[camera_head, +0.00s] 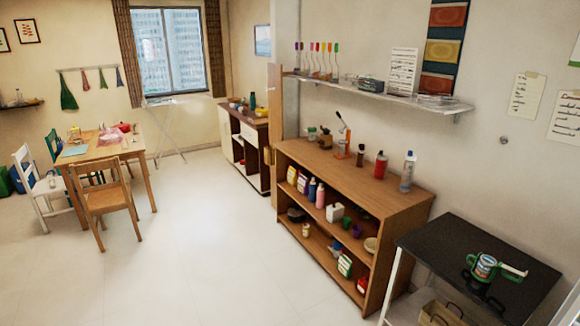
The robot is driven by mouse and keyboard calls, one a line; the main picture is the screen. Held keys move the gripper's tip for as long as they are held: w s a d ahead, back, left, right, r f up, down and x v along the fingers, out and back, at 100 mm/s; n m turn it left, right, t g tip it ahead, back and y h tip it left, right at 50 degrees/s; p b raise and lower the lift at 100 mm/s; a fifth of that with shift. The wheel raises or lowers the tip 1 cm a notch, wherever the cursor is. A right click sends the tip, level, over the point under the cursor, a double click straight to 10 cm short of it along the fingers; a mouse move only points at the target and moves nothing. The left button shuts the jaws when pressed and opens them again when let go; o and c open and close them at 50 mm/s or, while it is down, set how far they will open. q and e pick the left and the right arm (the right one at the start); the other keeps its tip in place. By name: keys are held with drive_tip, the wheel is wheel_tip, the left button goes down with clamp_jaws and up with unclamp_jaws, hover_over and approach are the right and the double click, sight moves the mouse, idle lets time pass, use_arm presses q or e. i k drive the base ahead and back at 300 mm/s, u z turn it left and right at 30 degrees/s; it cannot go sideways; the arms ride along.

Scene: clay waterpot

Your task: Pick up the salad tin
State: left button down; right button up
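A small green can-like thing (484,267) with a pale label stands on the black-topped table (436,244) at the lower right. It has a green loop on its left and a pale bar sticking out to its right. The lettering is too small to read, so I cannot tell if this is the salad tin. Neither of my grippers shows in the head view.
A wooden shelf unit (401,208) with bottles and boxes stands left of the black table. Dark curved items (491,296) lie near the can. A wooden table (105,151) and chairs stand at the left. The middle floor is clear.

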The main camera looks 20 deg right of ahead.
sight(487, 263)
drive_tip(key=z, duration=0.2)
drive_tip(key=i, duration=1.85)
drive_tip(key=z, duration=0.95)
drive_tip(key=i, duration=1.1)
drive_tip(key=z, duration=1.75)
drive_tip(key=i, duration=0.85)
drive_tip(key=z, duration=0.5)
